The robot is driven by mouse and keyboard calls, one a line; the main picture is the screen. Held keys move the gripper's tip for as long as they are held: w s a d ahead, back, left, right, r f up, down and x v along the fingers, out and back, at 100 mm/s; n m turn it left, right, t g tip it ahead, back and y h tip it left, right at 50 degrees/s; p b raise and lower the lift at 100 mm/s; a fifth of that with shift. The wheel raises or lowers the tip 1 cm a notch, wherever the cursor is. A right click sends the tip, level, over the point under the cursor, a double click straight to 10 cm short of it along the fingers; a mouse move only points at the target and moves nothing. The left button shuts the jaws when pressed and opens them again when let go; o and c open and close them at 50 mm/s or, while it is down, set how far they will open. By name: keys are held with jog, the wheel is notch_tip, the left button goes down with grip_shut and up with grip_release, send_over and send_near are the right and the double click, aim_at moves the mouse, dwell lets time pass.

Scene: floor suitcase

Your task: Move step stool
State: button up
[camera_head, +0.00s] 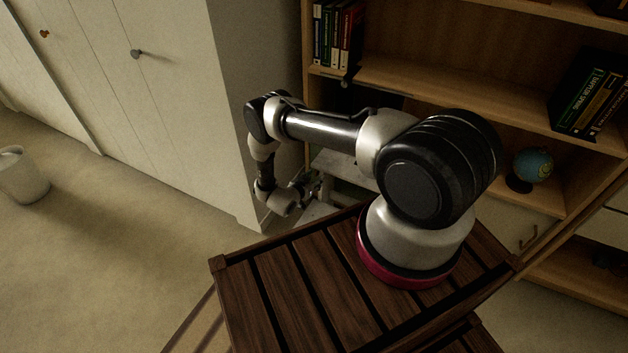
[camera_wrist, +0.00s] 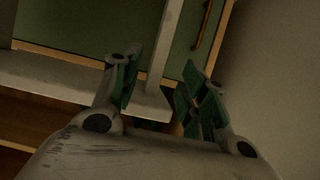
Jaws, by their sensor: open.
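The step stool (camera_head: 343,165) appears to be the pale, light grey piece standing low between the wardrobe and the bookshelf in the head view. My arm hides much of it. My gripper (camera_head: 312,186) is down beside it, at its left side. In the wrist view my gripper (camera_wrist: 160,62) is open, with a finger on each side of a pale upright part of the stool (camera_wrist: 170,40). A pale flat board of it (camera_wrist: 50,76) runs off to the left. I cannot tell whether either finger touches the stool.
A white wardrobe (camera_head: 165,90) stands close to the left of my arm. A wooden bookshelf (camera_head: 440,88) with books (camera_head: 588,95) and a small globe (camera_head: 534,164) is behind it. A white bin (camera_head: 22,175) stands far left. Carpet (camera_head: 120,240) is clear at left.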

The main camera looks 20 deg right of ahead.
aim_at(321, 174)
jog(key=shift+x, duration=3.95)
jog(key=shift+c, duration=0.2)
grip_shut()
